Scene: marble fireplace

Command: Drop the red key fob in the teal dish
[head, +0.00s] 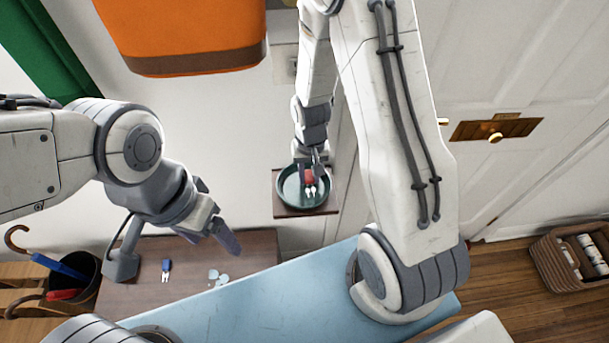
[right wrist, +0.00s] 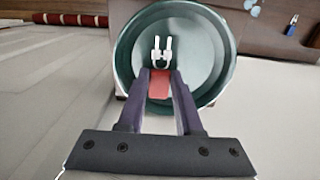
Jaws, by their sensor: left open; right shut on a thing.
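The red key fob (head: 309,177) with pale keys is between the fingers of my right gripper (head: 317,172), which is shut on it. The teal dish (head: 290,198) sits on a small dark wall shelf at the middle. In the right wrist view the fob (right wrist: 159,86) shows in the right gripper (right wrist: 161,78) against the inside of the dish (right wrist: 215,52), keys pointing toward its far side. Whether the fob touches the dish floor I cannot tell. My left gripper (head: 222,232) is open and empty above the brown table, away from the dish.
A blue key fob (head: 166,268) and several pale coin-like pieces (head: 217,278) lie on the brown table (head: 130,295). An umbrella bin (head: 85,290) stands at lower left. A basket (head: 555,262) is at right.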

